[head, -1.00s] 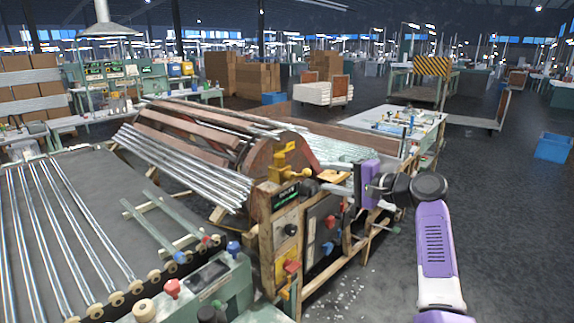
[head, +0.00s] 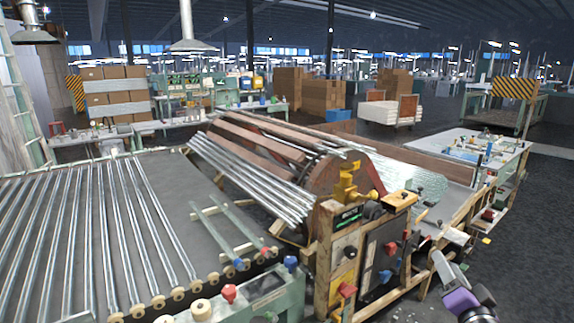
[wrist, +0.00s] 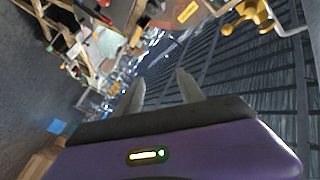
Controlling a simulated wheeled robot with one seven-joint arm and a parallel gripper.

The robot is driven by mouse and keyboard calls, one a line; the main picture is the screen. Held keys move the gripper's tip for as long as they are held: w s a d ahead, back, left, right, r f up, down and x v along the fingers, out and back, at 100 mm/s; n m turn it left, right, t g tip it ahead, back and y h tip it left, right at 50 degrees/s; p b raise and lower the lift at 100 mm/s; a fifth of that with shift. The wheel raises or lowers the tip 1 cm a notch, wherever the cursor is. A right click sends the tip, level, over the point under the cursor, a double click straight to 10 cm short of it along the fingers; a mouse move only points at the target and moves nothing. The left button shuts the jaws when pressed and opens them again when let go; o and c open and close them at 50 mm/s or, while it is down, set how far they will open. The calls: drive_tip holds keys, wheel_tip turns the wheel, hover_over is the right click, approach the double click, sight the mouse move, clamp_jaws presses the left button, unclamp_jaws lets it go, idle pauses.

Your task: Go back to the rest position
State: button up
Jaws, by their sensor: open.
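My gripper shows in the wrist view (wrist: 160,90), its two pale fingers spread apart with nothing between them. In the head view only a grey and purple part of my arm shows at the lower right; I cannot make out the fingertips there. The machine with a reel of glass tubes (head: 255,180) stands in the middle, with a wooden control panel (head: 345,255) at its near end. My arm is to the right of this panel and apart from it.
A roller table with long tubes (head: 90,230) fills the left. A green console with knobs (head: 265,295) stands in front. A white-topped bench (head: 470,150) is at the right. Dark floor (head: 540,220) lies open at the far right. Cartons (head: 325,95) stand behind.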

drive_tip(key=s+a+f+n+g+y, duration=0.1)
drive_tip(key=s+a, duration=0.4)
drive_tip(key=s, duration=1.1)
drive_tip(key=s+a+f+n+g, duration=0.1)
drive_tip(key=s+a+f+n, duration=0.3)
drive_tip(key=s, duration=1.3)
drive_tip(key=s+a+f+n+g+y, duration=0.1)
drive_tip(key=s+a+f+n, duration=0.2)
drive_tip(key=s+a, duration=0.4)
drive_tip(key=s+n, duration=0.1)
drive_tip(key=s, duration=0.8)
drive_tip(key=shift+s+a+f+y, duration=0.25)
drive_tip(key=shift+y, duration=0.05)
